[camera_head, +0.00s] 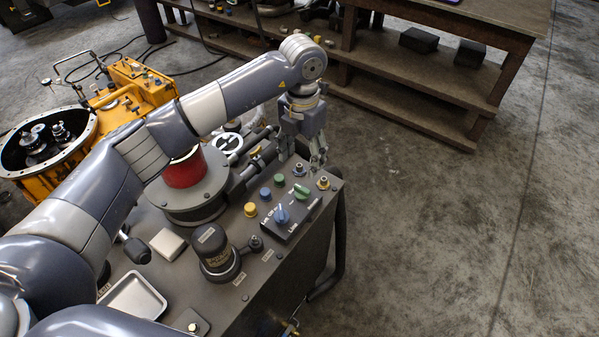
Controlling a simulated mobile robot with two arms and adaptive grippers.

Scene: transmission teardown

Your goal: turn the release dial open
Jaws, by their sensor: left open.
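A dark control panel (292,215) lies on top of the grey machine console (262,289), near its right edge. It carries a blue dial (282,214) and a green dial (301,191), each with a raised grip. The panel lettering is too small to tell which is the release dial. My left gripper (303,158) points down, open and empty, above the far end of the console. It is beyond the green dial and apart from both dials. My right gripper is not in view.
Yellow (250,209), blue (265,193) and green (279,179) buttons sit beside the panel. A dark cylindrical unit (213,247) and a metal tray (133,297) are nearer. A wooden bench (430,75) stands behind. The floor at right is clear.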

